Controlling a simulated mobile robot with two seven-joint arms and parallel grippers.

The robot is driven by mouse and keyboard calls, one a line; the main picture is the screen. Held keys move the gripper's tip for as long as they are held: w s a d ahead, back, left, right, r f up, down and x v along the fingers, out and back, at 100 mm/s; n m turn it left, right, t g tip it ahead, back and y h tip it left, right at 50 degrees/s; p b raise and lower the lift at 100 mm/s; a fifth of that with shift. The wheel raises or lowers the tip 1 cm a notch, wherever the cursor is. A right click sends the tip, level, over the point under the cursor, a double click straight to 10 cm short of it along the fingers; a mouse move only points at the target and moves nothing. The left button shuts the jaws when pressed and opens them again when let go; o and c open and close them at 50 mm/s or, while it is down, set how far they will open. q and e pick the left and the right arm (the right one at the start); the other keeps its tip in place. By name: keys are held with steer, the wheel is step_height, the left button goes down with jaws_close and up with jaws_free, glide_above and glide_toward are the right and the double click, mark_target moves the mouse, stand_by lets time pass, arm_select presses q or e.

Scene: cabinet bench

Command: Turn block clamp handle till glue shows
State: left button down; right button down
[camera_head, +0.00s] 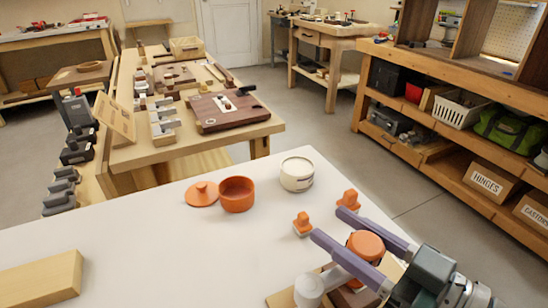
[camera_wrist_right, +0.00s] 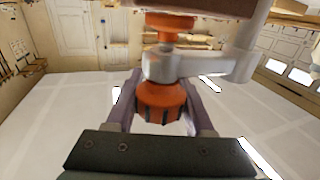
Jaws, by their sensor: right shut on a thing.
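The block clamp shows a grey-white arm (camera_head: 341,262) and a round orange handle (camera_head: 364,245) at the front right of the white table. In the right wrist view, the ribbed orange handle (camera_wrist_right: 160,101) is below the grey arm (camera_wrist_right: 200,66), with another orange part (camera_wrist_right: 170,22) above it. My right gripper (camera_head: 329,224) has its purple fingers on either side of the handle and is shut on it. The fingers and wrist hide part of the clamp. I cannot make out any glue. My left gripper is not in view.
Two small orange pieces (camera_head: 303,225) (camera_head: 348,199) stand just beyond the fingers. An orange pot (camera_head: 237,194), its lid (camera_head: 202,194) and a cream jar (camera_head: 297,174) are farther back. A wooden block (camera_head: 42,279) lies at front left. The table's middle is clear.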

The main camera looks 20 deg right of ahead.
steer(key=m+h, duration=0.2)
steer(key=h, duration=0.1)
steer(key=d+m+t+h+p, duration=0.1)
steer(key=h, duration=0.1)
steer(key=shift+m+h, duration=0.4)
steer(key=shift+d+m+h, duration=0.25)
steer(key=shift+m+h, duration=0.7)
steer(key=shift+h, duration=0.55)
steer(key=shift+d+m+h, duration=0.25)
steer(key=shift+m+h, duration=0.7)
steer(key=shift+h, duration=0.85)
steer(key=shift+c, duration=1.4)
jaws_free()
steer(key=v, duration=1)
steer(key=shift+r, duration=0.25)
steer(key=shift+w, duration=0.1)
